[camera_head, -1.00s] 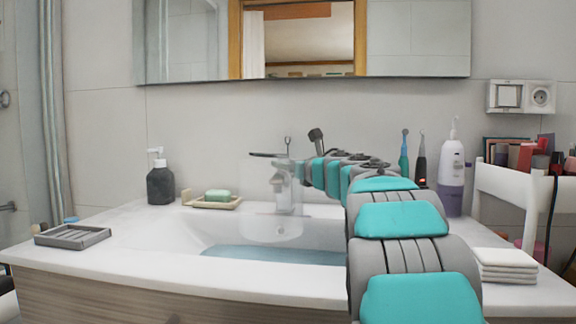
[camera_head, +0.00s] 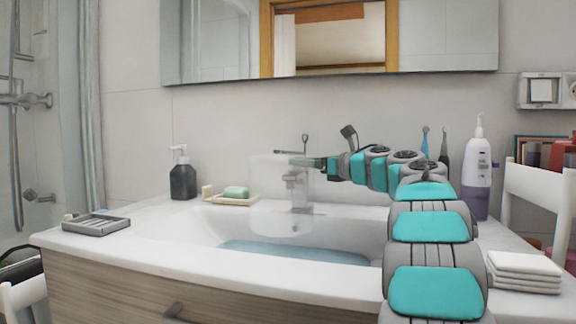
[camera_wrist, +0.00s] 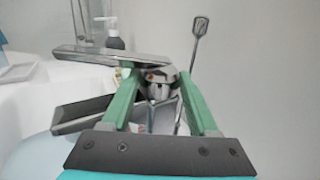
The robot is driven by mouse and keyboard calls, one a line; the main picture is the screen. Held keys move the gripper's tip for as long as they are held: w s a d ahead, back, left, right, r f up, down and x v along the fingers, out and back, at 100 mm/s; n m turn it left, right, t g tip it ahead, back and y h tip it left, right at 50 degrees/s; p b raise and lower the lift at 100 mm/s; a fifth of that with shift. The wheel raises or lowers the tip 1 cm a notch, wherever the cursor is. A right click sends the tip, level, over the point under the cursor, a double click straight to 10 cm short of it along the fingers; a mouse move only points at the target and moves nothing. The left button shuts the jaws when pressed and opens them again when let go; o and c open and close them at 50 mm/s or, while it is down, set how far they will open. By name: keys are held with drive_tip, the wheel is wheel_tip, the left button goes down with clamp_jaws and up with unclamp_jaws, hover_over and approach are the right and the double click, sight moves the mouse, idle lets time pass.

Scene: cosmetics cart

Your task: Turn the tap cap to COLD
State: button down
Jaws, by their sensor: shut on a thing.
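The chrome tap (camera_head: 300,192) stands at the back of the white basin (camera_head: 215,240). Its cap (camera_wrist: 158,88) shows in the wrist view as a rounded chrome top with a small red mark. A flat chrome lever (camera_wrist: 105,55) sticks out from it to the left. The spout (camera_wrist: 82,113) points left, lower down. My gripper (camera_wrist: 158,76) comes in from the right in the head view, with one green finger on each side of the cap, shut on it. In the head view the gripper (camera_head: 316,162) covers part of the tap's top. I cannot read any COLD marking.
A thin upright rod (camera_wrist: 195,45) rises behind the tap. A dark soap bottle (camera_head: 183,181) and a soap dish (camera_head: 233,199) stand to the left. A white bottle (camera_head: 477,175) and folded towels (camera_head: 524,272) are on the right. The mirror (camera_head: 430,45) hangs above.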

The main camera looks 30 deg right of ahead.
idle(0.3)
drive_tip(key=shift+c, duration=0.8)
unclamp_jaws()
drive_tip(key=b+v, duration=0.1)
drive_tip(key=v, duration=0.6)
drive_tip(key=shift+s+d, duration=0.2)
drive_tip(key=shift+s, duration=0.15)
